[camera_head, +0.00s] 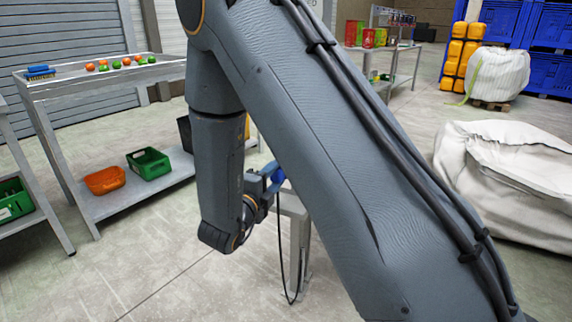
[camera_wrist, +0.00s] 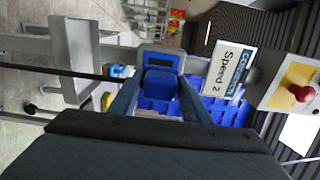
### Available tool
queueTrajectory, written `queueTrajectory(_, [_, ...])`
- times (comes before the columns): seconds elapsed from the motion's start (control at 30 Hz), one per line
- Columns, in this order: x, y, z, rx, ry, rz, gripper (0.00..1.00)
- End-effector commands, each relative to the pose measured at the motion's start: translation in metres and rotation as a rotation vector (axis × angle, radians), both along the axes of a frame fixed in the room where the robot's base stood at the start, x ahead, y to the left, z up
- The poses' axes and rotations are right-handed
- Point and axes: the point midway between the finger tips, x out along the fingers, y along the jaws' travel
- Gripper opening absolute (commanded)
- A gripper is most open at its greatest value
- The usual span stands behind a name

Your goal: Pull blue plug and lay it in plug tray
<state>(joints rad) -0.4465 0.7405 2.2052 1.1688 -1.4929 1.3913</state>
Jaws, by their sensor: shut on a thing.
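In the wrist view the blue plug (camera_wrist: 161,83) sits between the two fingers of my gripper (camera_wrist: 163,92), which is shut on it. Just beyond it is a grey-blue frame with a blue inside (camera_wrist: 163,57); I cannot tell whether the plug is still seated in it. In the head view my gripper (camera_head: 269,180) is partly hidden behind my arm, with a bit of blue (camera_head: 278,175) at its tip. I cannot make out the plug tray for certain in either view.
A dark cable (camera_wrist: 60,72) runs in from the left in the wrist view. To the right are a "Speed 2" label (camera_wrist: 228,72) and a red button (camera_wrist: 301,92) on a yellow panel. In the head view a table (camera_head: 110,76) with balls stands left; floor in front is clear.

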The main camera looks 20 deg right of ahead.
Motion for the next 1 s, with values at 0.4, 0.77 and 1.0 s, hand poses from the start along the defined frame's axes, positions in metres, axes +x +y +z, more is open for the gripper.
queueTrajectory(0.4, [-0.005,0.004,0.000,-0.001,0.000,-0.001,0.07])
queueTrajectory(0.77, [-0.001,0.000,0.000,-0.001,-0.001,-0.001,0.07])
queueTrajectory(1.0, [0.006,-0.006,0.000,-0.001,-0.001,-0.001,0.07])
